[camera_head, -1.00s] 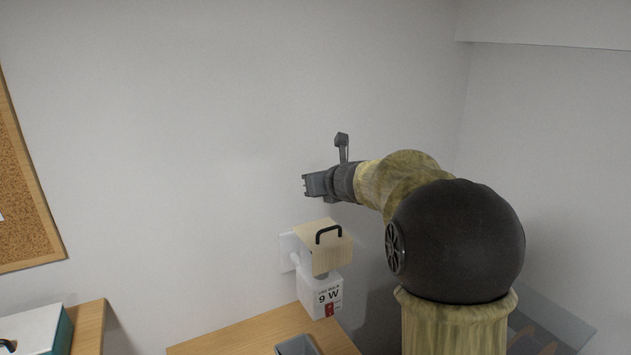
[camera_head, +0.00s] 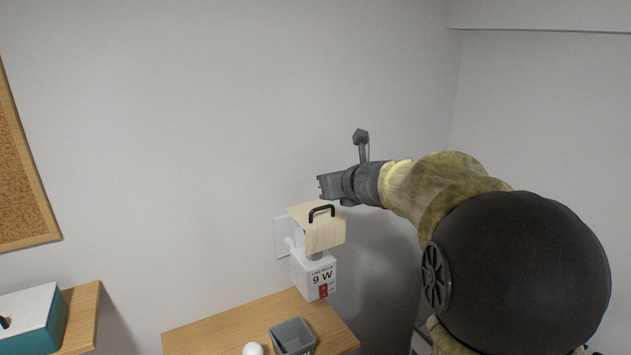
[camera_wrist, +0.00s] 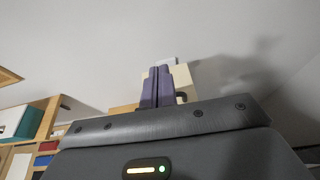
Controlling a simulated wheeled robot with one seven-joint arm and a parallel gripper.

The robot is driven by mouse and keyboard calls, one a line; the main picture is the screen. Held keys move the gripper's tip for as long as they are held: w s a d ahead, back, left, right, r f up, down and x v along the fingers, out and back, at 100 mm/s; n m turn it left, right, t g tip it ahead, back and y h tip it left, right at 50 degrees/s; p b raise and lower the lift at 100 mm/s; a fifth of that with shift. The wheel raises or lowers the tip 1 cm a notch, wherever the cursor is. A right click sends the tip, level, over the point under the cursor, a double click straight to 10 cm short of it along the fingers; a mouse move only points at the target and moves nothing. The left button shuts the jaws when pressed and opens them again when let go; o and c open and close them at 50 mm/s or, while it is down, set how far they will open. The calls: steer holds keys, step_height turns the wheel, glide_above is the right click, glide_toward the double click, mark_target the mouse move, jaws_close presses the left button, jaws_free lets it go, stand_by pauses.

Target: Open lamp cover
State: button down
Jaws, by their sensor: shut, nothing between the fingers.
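The lamp cover (camera_head: 323,237) is a cream box-like shade with a black handle (camera_head: 321,212) on its front top. It sits above a white lamp base (camera_head: 312,276) marked "9 W" with a red switch, against the wall. My gripper (camera_head: 321,188) is shut and empty, just above the cover in the head view and apart from it as far as I can tell. In the wrist view, the shut fingers (camera_wrist: 157,88) stand in front of the cover (camera_wrist: 185,78) and hide part of it. A piece of the black handle (camera_wrist: 182,97) shows to their right.
A wooden table (camera_head: 228,335) below holds a grey bin (camera_head: 291,336) and a white bulb (camera_head: 252,349). A teal and white box (camera_head: 35,318) stands on wood at lower left. A cork board (camera_head: 22,165) hangs on the left wall. The wall above the lamp is bare.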

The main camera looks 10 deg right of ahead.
steer(key=shift+s+a+f, duration=0.1)
steer(key=shift+s+a, duration=0.15)
steer(key=shift+s, duration=0.1)
steer(key=m+g+h+b, duration=0.1)
steer(key=m+h, duration=0.2)
steer(key=m, duration=1.1)
glide_toward(330, 226)
steer(key=x, duration=0.5)
steer(key=shift+w, duration=0.15)
steer(key=s+a+f+m+g+b, duration=0.2)
steer(key=s+f+m+g, duration=0.7)
steer(key=s+f+m, duration=1.3)
steer(key=s+a+m, duration=0.1)
steer(key=a+m, duration=0.1)
steer(key=m, duration=0.1)
steer(key=shift+a+f+g+b, duration=0.15)
steer(key=shift+g+b, duration=0.2)
steer(key=shift+g, duration=0.05)
